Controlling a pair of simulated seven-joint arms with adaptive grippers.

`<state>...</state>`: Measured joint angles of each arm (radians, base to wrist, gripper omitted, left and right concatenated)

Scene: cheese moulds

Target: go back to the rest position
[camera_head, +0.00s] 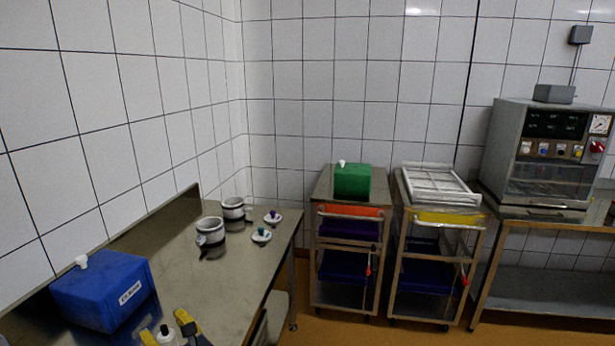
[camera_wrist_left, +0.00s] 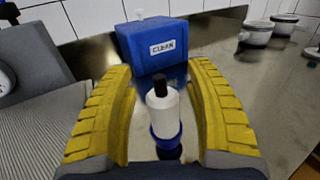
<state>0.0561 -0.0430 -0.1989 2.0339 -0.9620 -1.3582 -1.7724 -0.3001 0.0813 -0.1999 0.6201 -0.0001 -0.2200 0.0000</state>
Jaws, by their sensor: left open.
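My left gripper (camera_head: 166,328) shows at the bottom edge of the head view, over the steel table on the left. In the left wrist view its yellow fingers (camera_wrist_left: 160,72) are spread wide apart. A white bottle (camera_wrist_left: 163,108) with a dark cap and a blue lower part stands upright in the gap between them, with space on both sides. The bottle (camera_head: 167,336) also shows in part in the head view. My right gripper is in neither view.
A blue box (camera_head: 103,290) labelled clean stands on the steel table (camera_head: 228,270). Two moulds (camera_head: 210,233) and two small lids (camera_head: 262,236) stand farther along it. Two carts, one with a green box (camera_head: 352,182) and one with a white rack (camera_head: 438,184), stand beyond.

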